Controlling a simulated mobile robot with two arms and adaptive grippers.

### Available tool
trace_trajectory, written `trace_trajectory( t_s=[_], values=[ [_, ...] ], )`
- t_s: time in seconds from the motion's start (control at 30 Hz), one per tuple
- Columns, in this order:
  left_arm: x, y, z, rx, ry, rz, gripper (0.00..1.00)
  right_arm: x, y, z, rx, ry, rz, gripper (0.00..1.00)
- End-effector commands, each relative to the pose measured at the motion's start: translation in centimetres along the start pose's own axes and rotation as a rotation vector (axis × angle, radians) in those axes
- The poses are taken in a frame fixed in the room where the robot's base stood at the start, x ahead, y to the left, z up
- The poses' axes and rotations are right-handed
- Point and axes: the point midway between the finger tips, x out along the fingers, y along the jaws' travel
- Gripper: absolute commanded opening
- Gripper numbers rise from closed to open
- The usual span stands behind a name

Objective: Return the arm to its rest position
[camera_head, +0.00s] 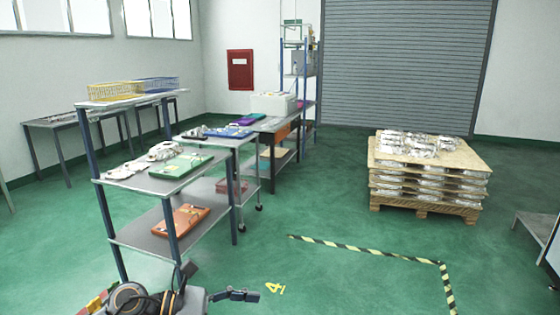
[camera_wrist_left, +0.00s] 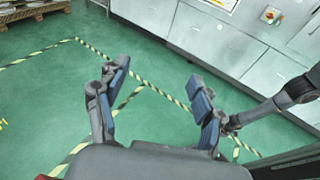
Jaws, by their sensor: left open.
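My left gripper (camera_wrist_left: 158,72) is open in the left wrist view, its two fingers spread wide with nothing between them. Green floor and striped tape show beyond the fingers. In the head view, part of my left arm and gripper (camera_head: 222,284) shows at the bottom edge, in front of the shelf rack and apart from it. A dark arm link (camera_wrist_left: 285,97), which looks like mine, enters the left wrist view from the right. I cannot make out a right gripper on it.
A metal rack (camera_head: 140,182) with castings (camera_head: 162,151), a green tray (camera_head: 181,165) and a red tray (camera_head: 181,220) stands at left. A pallet (camera_head: 425,209) of castings stands at right. Grey cabinets (camera_wrist_left: 235,50) show in the wrist view. The middle floor is clear.

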Motion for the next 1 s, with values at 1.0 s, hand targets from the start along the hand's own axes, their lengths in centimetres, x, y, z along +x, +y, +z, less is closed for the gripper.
trace_trajectory(
  t_s=[1.0],
  values=[
    [-13.0, -13.7, -21.1, 2.071, 1.376, -1.046, 0.68, 0.0, 0.1, -0.7, 0.0, 0.011, 0.001, 0.0]
  ],
)
